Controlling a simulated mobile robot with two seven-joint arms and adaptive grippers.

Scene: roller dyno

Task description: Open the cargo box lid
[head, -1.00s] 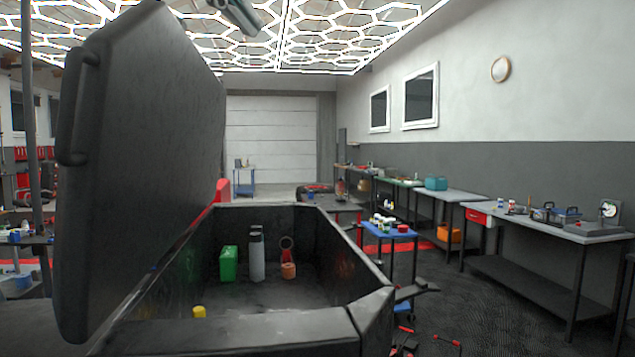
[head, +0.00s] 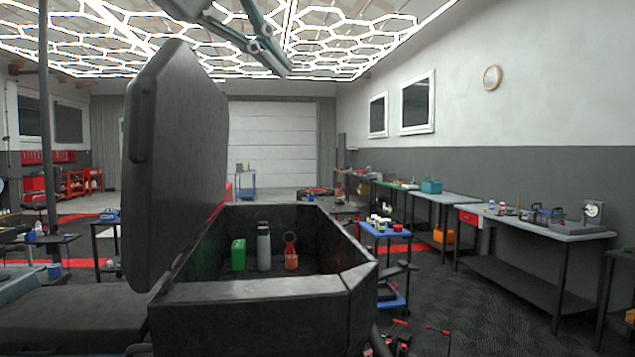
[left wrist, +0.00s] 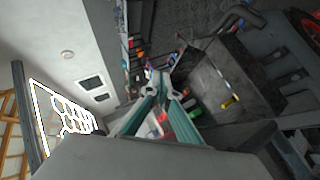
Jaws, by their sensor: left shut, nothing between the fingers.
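The dark cargo box (head: 250,293) stands open in the middle of the head view. Its lid (head: 178,150) is raised nearly upright along the left side of the box, with a handle on its near edge. A green canister (head: 238,255), a grey bottle (head: 264,247) and an orange item (head: 291,260) stand inside. My left gripper (head: 284,67) is high up, above the box and apart from the lid. It is shut and empty. The left wrist view shows its fingers (left wrist: 160,82) and the box interior (left wrist: 212,85). My right gripper is not in view.
A blue cart (head: 385,232) stands right of the box, with workbenches (head: 540,228) along the right wall. Red-tipped items (head: 400,335) lie on the floor at the lower right. The floor between the cart and the benches is partly free.

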